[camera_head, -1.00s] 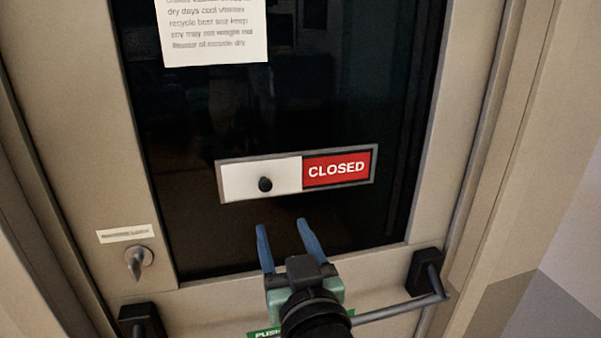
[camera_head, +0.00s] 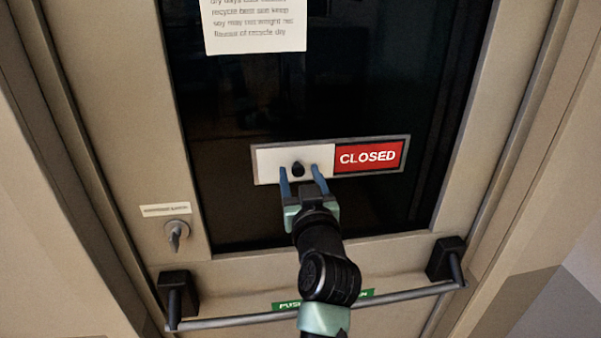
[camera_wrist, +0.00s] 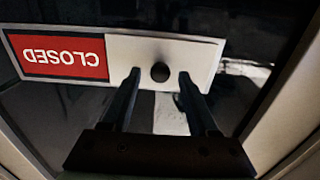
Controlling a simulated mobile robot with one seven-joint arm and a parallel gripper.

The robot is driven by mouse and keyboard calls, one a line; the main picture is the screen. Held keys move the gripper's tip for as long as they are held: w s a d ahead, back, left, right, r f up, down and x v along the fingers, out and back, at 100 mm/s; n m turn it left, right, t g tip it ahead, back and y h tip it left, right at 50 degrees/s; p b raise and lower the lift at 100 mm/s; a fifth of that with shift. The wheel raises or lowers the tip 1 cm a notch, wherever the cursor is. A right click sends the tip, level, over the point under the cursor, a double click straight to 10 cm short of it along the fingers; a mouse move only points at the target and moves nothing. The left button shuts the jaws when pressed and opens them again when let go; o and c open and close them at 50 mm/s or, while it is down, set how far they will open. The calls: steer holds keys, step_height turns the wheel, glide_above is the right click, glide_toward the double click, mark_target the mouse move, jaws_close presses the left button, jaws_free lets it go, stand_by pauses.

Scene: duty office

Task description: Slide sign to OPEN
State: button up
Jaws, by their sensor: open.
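The sign (camera_head: 379,140) is a grey-framed strip on the dark glass of the door. Its right part is a red panel reading CLOSED (camera_head: 368,157). Its left part is a white slider (camera_head: 267,163) with a black knob (camera_head: 298,169). In the wrist view the sign appears upside down, with the red panel (camera_wrist: 60,55) at left and the knob (camera_wrist: 160,72) on the white slider (camera_wrist: 190,55). My gripper (camera_head: 302,176) is open, its blue fingertips at the lower edge of the slider, one on each side of the knob. In the wrist view the fingertips (camera_wrist: 160,75) flank the knob with gaps on both sides.
A paper notice (camera_head: 254,27) hangs above the sign. A push bar (camera_head: 230,321) crosses the door below, with a green label (camera_head: 287,305) behind it. A lock knob (camera_head: 176,232) is at the left. Glass around the sign is clear.

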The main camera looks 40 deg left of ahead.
jaws_close()
stand_by(0.3)
stand_by(1.1)
